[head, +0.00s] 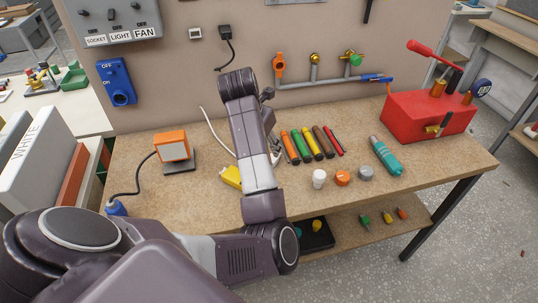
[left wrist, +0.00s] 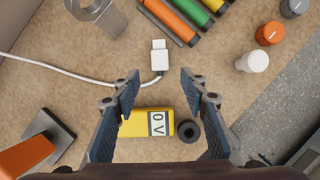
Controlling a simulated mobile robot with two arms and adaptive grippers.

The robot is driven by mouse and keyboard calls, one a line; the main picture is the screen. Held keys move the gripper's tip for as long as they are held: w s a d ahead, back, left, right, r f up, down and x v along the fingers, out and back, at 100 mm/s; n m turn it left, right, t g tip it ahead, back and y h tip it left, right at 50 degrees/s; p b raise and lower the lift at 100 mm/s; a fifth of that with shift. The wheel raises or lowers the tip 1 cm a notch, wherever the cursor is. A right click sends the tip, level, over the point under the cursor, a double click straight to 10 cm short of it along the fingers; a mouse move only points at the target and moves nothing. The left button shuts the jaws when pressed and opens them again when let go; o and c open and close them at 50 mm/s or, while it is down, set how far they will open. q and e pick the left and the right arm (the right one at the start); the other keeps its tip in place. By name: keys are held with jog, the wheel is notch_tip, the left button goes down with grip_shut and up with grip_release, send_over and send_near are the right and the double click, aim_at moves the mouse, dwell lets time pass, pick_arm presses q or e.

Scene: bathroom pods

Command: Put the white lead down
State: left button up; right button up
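The white lead (left wrist: 85,75) lies on the bench top in the left wrist view, running in from the left to a white plug (left wrist: 160,61) with a metal tip. Part of its cable (head: 214,132) shows in the head view, left of my arm. My left gripper (left wrist: 160,76) is open, its fingers on either side of the plug in the picture, with nothing held between them. In the head view my own arm mostly hides this gripper and the plug. My right gripper is in neither view.
A yellow meter (left wrist: 135,124) reading 0 V lies near the fingers. Coloured tubes (head: 308,145), small caps (head: 343,178) and a teal tool (head: 385,156) lie to the right. An orange device (head: 172,146) stands left. The front right bench top is clear.

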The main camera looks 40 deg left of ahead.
pick_arm(q)
jog(key=v, duration=0.3)
jog(key=shift+s+r+p, duration=0.2)
jog(key=shift+r+p, duration=0.1)
jog(key=shift+p, duration=0.05)
